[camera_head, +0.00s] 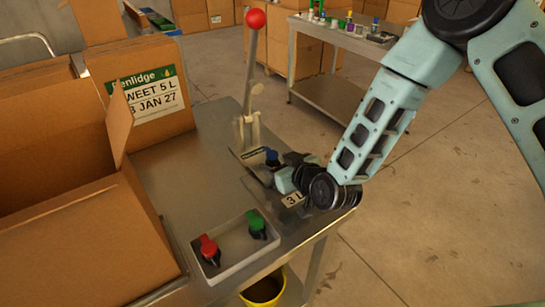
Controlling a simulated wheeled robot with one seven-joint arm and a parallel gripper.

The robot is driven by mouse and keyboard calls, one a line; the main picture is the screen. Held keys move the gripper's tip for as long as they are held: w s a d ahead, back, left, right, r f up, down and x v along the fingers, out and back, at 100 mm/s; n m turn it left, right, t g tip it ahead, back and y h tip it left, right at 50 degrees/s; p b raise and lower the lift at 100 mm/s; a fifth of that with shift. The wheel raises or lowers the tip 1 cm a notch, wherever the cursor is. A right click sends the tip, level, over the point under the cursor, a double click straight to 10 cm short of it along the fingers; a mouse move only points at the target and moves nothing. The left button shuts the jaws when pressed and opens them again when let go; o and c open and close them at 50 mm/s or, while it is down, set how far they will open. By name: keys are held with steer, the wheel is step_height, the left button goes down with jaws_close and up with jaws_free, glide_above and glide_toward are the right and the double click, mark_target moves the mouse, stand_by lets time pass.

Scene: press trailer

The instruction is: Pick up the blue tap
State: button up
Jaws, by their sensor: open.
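The blue tap (271,156) shows as a small blue top on a dark body, on the metal bench near the foot of the upright lever. My gripper (267,167) is low over the bench right at the blue tap, reaching in from the right. Its jaws are open, with dark fingers close around or beside the tap. The tap's lower part is hidden by the gripper, and I cannot tell whether the fingers touch it.
A grey tray (203,269) holds a red tap (209,250) and a green tap (257,225). A lever (251,80) with a red knob (256,18) stands behind my gripper. Cardboard boxes (60,240) fill the left. A yellow bucket (266,291) stands below the bench edge.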

steer(key=c, duration=0.9)
steer(key=shift+c, duration=0.2)
